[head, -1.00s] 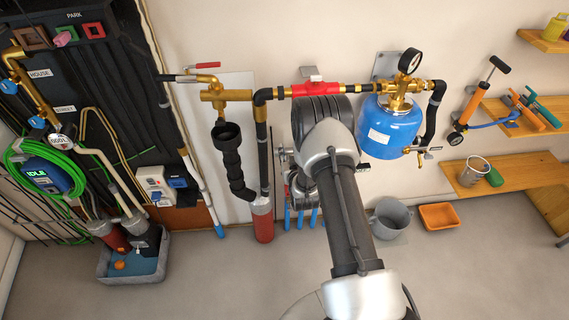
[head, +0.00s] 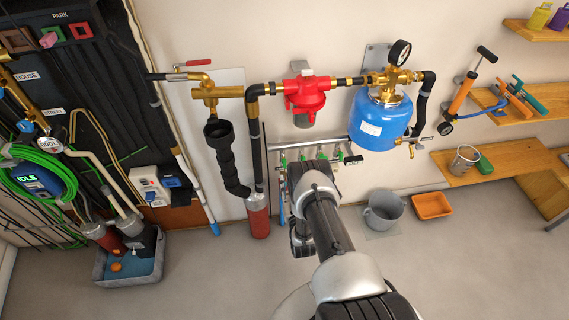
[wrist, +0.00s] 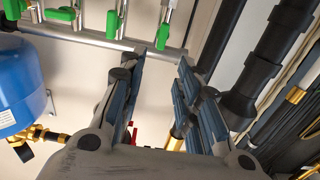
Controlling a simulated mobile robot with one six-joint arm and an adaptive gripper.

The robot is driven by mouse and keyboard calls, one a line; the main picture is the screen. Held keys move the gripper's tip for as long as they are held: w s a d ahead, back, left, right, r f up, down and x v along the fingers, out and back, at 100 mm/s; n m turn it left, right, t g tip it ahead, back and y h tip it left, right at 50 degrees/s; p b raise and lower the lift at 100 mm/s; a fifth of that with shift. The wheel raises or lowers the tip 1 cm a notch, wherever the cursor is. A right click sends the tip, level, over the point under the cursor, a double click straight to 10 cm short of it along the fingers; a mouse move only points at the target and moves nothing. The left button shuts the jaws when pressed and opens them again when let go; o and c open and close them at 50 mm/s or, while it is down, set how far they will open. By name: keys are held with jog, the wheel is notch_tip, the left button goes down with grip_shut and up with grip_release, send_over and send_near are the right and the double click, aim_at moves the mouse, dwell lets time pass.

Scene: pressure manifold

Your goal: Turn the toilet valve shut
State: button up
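A grey manifold bar (head: 275,149) with several green-handled valves (head: 320,153) is on the wall below the red regulator. In the wrist view the bar (wrist: 90,38) crosses the top, with green handles (wrist: 113,22) hanging at its upper edge. No label tells me which one is the toilet valve. My gripper (wrist: 163,66) is open, with a clear gap between its blue-padded fingers and nothing between them. In the head view my arm hides the gripper and part of the manifold.
The blue tank (head: 377,122) with a gauge (head: 399,52) is right of the manifold. The red regulator (head: 305,92) is above it. A black drain pipe (head: 227,160) and red cylinder (head: 258,215) stand left. A grey bucket (head: 384,212) and orange tray (head: 432,206) lie on the floor.

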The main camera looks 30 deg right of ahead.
aim_at(285, 163)
jog(key=b+x, duration=0.3)
jog(key=x, duration=0.8)
jog(key=shift+w, duration=0.1)
jog(key=shift+c, duration=0.3)
jog(key=shift+f, duration=0.1)
grip_shut()
